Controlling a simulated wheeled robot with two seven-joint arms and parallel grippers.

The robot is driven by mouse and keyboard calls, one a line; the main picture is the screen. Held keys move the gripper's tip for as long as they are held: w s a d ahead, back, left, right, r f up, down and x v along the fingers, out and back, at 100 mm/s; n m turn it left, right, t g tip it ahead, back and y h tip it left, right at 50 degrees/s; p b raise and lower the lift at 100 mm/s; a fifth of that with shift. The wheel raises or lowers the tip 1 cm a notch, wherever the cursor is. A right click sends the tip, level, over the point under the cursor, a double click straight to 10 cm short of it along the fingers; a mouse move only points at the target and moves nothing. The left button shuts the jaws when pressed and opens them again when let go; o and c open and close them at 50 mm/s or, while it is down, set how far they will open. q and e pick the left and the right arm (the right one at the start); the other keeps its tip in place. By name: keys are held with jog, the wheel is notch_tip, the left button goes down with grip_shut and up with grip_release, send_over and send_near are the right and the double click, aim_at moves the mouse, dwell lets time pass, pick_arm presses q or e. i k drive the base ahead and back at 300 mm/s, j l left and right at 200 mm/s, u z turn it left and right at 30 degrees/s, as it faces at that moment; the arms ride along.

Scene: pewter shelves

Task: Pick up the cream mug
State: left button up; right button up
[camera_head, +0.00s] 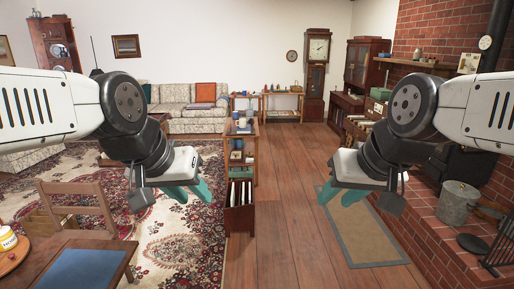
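I cannot pick out the cream mug for certain in the head view. Several small items, too small to identify, stand on the narrow wooden shelf unit (255,166) in the middle. My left gripper (190,190) hangs in the air left of this unit, its teal fingers apart and empty. My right gripper (340,195) is in the air to the right of the unit, above the plank floor, its teal fingers also apart and empty. Neither gripper touches anything.
A wooden table (40,258) with a pale labelled container (8,239) and a chair (85,208) stand at lower left. A metal bucket (457,203) sits on the brick hearth at right. The plank floor (287,215) is clear beside a mat (368,236).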

aim_at(241, 124)
jog(key=i+u, duration=0.2)
jog(key=i, duration=0.5)
jog(key=i+u, duration=0.2)
jog(key=i, duration=0.45)
jog(key=i+l+u, duration=0.2)
jog(key=i, duration=0.45)
jog(key=i+j+u, duration=0.25)
jog(key=i+u, duration=0.25)
jog(key=i, duration=0.55)
jog(key=i+l+u, duration=0.15)
jog(key=i+u, duration=0.3)
jog(key=i, duration=0.6)
jog(key=i+z, duration=0.3)
jog(key=i, duration=0.15)
jog(key=i+z, duration=0.3)
jog(key=i, duration=0.15)
jog(key=i+j+z, duration=0.15)
jog(key=i+z, duration=0.15)
jog(key=i+j+z, duration=0.3)
jog(key=i, duration=0.25)
jog(key=i+l+z, duration=0.2)
jog(key=i+z, duration=0.5)
jog(key=z, duration=0.2)
jog(key=i+z, duration=0.6)
